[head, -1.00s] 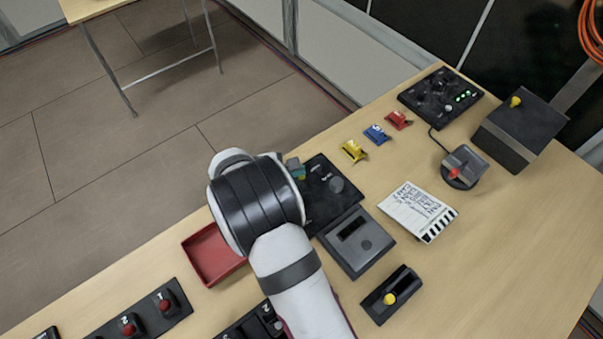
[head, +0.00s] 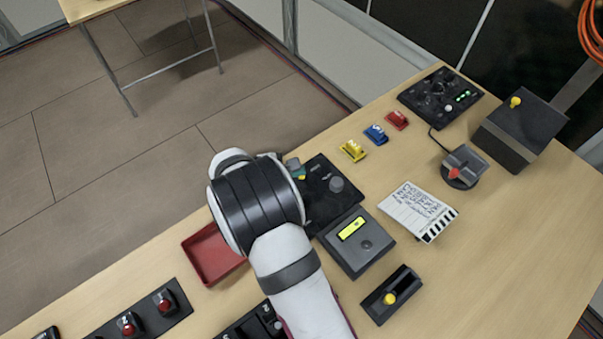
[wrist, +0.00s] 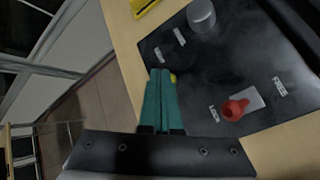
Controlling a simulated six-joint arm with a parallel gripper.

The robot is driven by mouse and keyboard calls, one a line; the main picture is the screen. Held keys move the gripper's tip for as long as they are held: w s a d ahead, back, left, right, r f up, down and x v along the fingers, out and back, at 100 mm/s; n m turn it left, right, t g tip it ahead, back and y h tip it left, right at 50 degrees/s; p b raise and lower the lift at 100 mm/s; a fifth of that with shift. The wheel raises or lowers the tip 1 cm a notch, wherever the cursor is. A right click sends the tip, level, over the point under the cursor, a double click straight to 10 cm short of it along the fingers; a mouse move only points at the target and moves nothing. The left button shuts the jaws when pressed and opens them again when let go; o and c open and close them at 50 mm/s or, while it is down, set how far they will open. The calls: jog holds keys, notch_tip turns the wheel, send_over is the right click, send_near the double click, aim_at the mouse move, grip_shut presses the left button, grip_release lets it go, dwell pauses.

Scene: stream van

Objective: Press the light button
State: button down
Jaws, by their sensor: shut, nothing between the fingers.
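My gripper (wrist: 160,74) is shut and empty, its teal fingers pointing down at the left edge of a black control panel (wrist: 185,60). A small yellow button (wrist: 173,78) shows just beside the fingertips, partly hidden by them. The panel also has a grey knob (wrist: 202,15) and a red knob (wrist: 235,108). In the head view, my gripper (head: 296,168) is over the panel (head: 322,200), mostly hidden behind my wrist. A grey box (head: 375,258) next to it has a lit yellow-green display (head: 353,229).
A red tray (head: 212,258) lies left of my wrist. Yellow, blue and red switches (head: 376,134) stand behind the panel. A clapperboard-like card (head: 415,210) and a box with a yellow knob (head: 392,296) are to the right. The table's right front is clear.

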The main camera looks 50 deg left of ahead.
jog(key=shift+r, duration=0.55)
notch_tip(320, 180, up, 5)
jog(key=shift+r, duration=0.1)
dwell(0.8)
